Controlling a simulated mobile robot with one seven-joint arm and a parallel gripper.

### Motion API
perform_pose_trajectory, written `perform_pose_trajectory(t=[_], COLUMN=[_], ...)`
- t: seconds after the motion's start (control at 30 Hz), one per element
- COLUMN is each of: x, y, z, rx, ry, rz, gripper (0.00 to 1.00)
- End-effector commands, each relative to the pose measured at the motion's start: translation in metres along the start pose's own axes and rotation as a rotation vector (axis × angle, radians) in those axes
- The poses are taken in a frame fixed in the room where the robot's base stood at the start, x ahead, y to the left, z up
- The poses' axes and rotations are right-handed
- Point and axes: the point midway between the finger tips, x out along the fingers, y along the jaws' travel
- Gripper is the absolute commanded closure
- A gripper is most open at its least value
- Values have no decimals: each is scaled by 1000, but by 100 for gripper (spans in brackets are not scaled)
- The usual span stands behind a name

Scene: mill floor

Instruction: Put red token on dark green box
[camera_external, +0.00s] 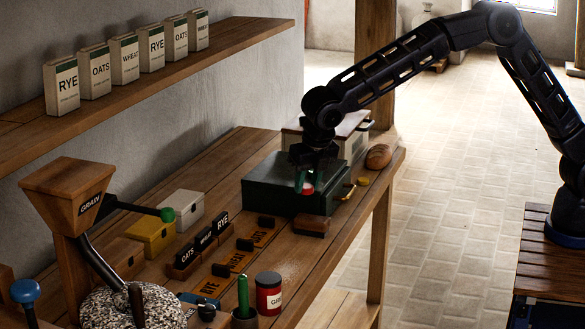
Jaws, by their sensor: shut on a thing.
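The dark green box (265,184) stands on the wooden bench, with a brass handle at its right end.
A cream box (356,142) with a wooden lid stands behind. A loaf (378,157) and a yellow token (363,181) lie to the right. A brown block (311,225) sits in front. Label blocks, a red jar (268,294) and a grain hopper (68,188) crowd the near bench.

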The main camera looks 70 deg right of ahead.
Motion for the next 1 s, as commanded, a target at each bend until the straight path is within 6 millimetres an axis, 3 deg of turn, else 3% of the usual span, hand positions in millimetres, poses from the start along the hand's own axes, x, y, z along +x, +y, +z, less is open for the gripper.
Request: perform_pose_trajectory(t=[0.17, 0.5, 0.7, 0.83, 1.0], x=[-7, -20, -28, -32, -33], y=[-12, -77, -119, -139, -151], z=[31, 152, 211, 235, 248], rx=[18, 82, 113, 126, 131], ry=[0, 0, 0, 0, 0], rz=[-5, -22, -33, -36, -40], gripper=[89, 89, 89, 89, 89])
